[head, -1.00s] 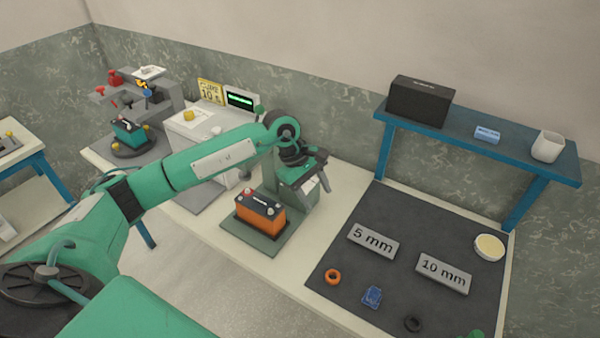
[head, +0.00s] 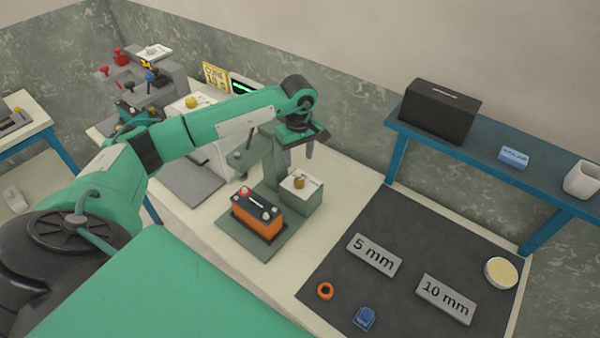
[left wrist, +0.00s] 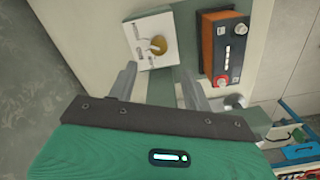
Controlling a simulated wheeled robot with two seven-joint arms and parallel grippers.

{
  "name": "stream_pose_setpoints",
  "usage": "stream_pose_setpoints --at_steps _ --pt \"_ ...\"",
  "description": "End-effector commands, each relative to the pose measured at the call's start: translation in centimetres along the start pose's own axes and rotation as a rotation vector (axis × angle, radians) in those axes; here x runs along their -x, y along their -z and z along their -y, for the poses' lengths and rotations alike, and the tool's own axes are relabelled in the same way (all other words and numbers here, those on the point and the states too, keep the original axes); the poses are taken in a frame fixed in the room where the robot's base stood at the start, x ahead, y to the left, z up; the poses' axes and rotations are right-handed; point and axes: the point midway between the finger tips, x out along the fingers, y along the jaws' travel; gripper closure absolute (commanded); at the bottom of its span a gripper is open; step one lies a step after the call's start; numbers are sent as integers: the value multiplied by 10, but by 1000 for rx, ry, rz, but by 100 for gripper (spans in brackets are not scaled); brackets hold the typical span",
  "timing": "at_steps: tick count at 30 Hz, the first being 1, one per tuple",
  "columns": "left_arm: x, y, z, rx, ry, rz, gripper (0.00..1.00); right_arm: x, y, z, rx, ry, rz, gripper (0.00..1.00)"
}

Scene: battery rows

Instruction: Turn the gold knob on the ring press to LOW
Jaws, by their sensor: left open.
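A gold knob (head: 299,183) sits on a white plate (head: 312,186) on top of the green press (head: 299,204), behind the orange battery. In the left wrist view the gold knob (left wrist: 158,45) is beyond the fingertips, near the top, on its white plate (left wrist: 141,28) with small dark marks. The marks are too small to read, so I cannot tell the knob's setting. My left gripper (head: 297,152) is open and empty, above and behind the knob, fingers pointing down. It also shows in the left wrist view (left wrist: 157,78), apart from the knob. My right gripper is not in view.
The orange battery (head: 257,216) stands close in front of the knob. Other gold knobs show on a white unit (head: 191,102) and a grey machine at the back left. A dark mat (head: 330,270) with plates and small parts lies right. A blue shelf (head: 470,143) stands behind.

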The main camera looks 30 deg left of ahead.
Motion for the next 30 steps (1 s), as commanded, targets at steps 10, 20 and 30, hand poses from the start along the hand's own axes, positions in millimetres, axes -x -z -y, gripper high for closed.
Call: stream_pose_setpoints --at_steps 10,20,30 --pt "-68 -1 1 0 2 3 50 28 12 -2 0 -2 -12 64" --pt "-93 0 0 -1 -2 1 50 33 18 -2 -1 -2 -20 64" --pt "-93 0 0 -1 -2 0 73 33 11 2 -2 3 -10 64"
